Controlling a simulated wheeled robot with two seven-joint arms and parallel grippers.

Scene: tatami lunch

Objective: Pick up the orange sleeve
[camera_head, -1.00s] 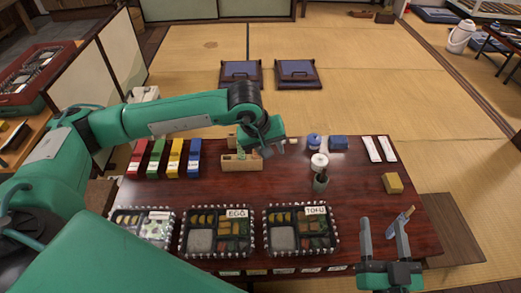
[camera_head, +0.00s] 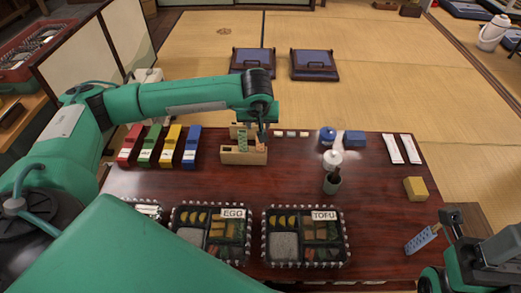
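A wooden holder (camera_head: 240,156) stands near the back middle of the dark table. A green patterned sleeve (camera_head: 243,144) sticks up from it. I cannot clearly make out an orange sleeve; a small orange-brown patch shows beside the green one, partly behind my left gripper. My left gripper (camera_head: 262,133) reaches down over the right side of this holder; its fingertips are too small and hidden to read. A blue patterned sleeve (camera_head: 420,240) lies at the table's right front. My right gripper (camera_head: 458,245) is just right of it, partly cut off, its opening unclear.
Bento boxes labelled EGG (camera_head: 210,264) and TOFU (camera_head: 265,236) line the front. Red, green, yellow and blue (camera_head: 191,148) blocks stand at back left. A dark cup (camera_head: 332,184), white jar (camera_head: 331,160) and yellow block (camera_head: 415,189) stand right. The table centre is clear.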

